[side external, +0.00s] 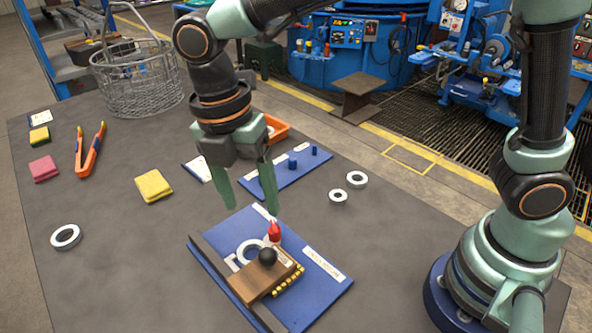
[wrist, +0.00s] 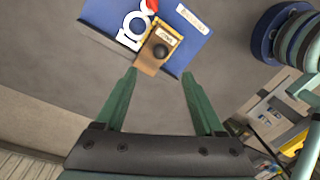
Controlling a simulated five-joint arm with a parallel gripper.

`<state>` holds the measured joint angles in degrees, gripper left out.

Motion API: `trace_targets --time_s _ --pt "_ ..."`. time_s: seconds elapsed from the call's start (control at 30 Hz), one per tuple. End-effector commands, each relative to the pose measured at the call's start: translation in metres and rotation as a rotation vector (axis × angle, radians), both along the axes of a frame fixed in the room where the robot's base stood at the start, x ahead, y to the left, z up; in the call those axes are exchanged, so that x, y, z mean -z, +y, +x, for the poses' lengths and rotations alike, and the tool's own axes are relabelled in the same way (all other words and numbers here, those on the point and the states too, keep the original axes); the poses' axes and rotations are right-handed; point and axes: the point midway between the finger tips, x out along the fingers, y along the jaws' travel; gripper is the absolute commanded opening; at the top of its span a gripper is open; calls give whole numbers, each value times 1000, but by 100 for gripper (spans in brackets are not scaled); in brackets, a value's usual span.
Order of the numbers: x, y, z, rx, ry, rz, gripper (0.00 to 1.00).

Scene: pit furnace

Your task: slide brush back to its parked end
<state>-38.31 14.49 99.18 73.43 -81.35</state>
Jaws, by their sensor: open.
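The brush (side external: 252,284) is a brown wooden block with a black ball knob and yellow bristles along one side. It sits on a blue board (side external: 318,292) beside a dark rail, near the board's front part. In the wrist view the brush (wrist: 150,65) shows just beyond my fingertips. A white ring-shaped piece (side external: 243,247) and a red knob (side external: 274,231) are on the board next to the brush. My gripper (side external: 252,209) is open and empty, fingers pointing down, above the board's far side and apart from the brush.
A second blue board (side external: 285,176) with blue pegs lies behind. White rings (side external: 356,179) lie to the right and another ring (side external: 66,237) at left. A yellow sponge (side external: 153,186), orange tongs (side external: 91,150) and a wire basket (side external: 136,80) stand farther back. The left front table is clear.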

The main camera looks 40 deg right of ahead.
Motion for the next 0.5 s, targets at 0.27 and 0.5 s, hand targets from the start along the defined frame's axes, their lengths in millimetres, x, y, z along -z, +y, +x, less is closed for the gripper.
trace_targets --time_s 0.27,0.5 --pt "8 3 6 -74 65 -36 71" --pt "44 -1 -1 -73 67 -37 71"
